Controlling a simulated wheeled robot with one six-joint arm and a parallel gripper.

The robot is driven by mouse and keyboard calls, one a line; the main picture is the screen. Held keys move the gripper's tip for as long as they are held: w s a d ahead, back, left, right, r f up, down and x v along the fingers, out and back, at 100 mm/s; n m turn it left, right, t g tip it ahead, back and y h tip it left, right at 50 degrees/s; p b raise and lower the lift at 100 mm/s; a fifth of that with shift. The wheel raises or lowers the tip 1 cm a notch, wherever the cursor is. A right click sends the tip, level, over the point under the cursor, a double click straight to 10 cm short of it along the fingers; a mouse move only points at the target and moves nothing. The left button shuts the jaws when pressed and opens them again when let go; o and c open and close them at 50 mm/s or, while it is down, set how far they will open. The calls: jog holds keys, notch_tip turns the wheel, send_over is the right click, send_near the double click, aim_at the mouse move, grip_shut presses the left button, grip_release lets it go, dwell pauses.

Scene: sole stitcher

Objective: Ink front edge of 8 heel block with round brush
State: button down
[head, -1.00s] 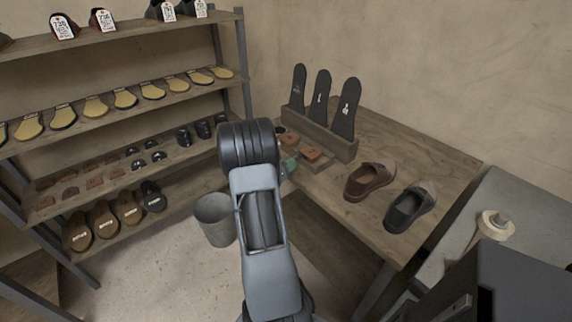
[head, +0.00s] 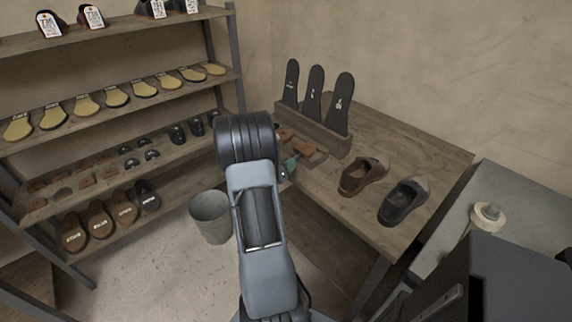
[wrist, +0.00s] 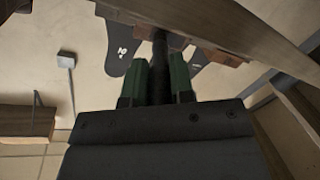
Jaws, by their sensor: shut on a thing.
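My gripper (wrist: 160,82) has green fingers, shut on a dark, slim, upright shaft (wrist: 160,50) that looks like the round brush. Its tip is hidden in the wrist view. In the head view the green fingers (head: 289,168) show just right of my arm, at the left edge of the bench, close beside the heel blocks. One reddish-brown heel block (head: 304,152) lies near the gripper and another (head: 285,135) lies behind it. Brown blocks (wrist: 216,54) also show in the wrist view. I cannot read which is size 8, nor tell whether the brush touches one.
A wooden rack (head: 312,130) with black soles stands behind the blocks. A brown shoe (head: 363,177) and a black shoe (head: 404,203) stand on the bench (head: 385,240) to the right. A grey bucket (head: 210,217) stands on the floor. Shelves (head: 110,115) hold several soles.

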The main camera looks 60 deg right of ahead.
jog(key=shift+s+a, duration=0.25)
jog(key=shift+s, duration=0.45)
jog(key=shift+s, duration=0.1)
jog(key=shift+s+a, duration=0.15)
jog(key=shift+s, duration=0.25)
jog(key=shift+w, duration=0.1)
jog(key=shift+w+d, duration=0.3)
jog(key=shift+w, duration=0.5)
jog(key=shift+w+r, duration=0.1)
jog(key=shift+w+d, duration=0.25)
jog(key=shift+w, duration=0.5)
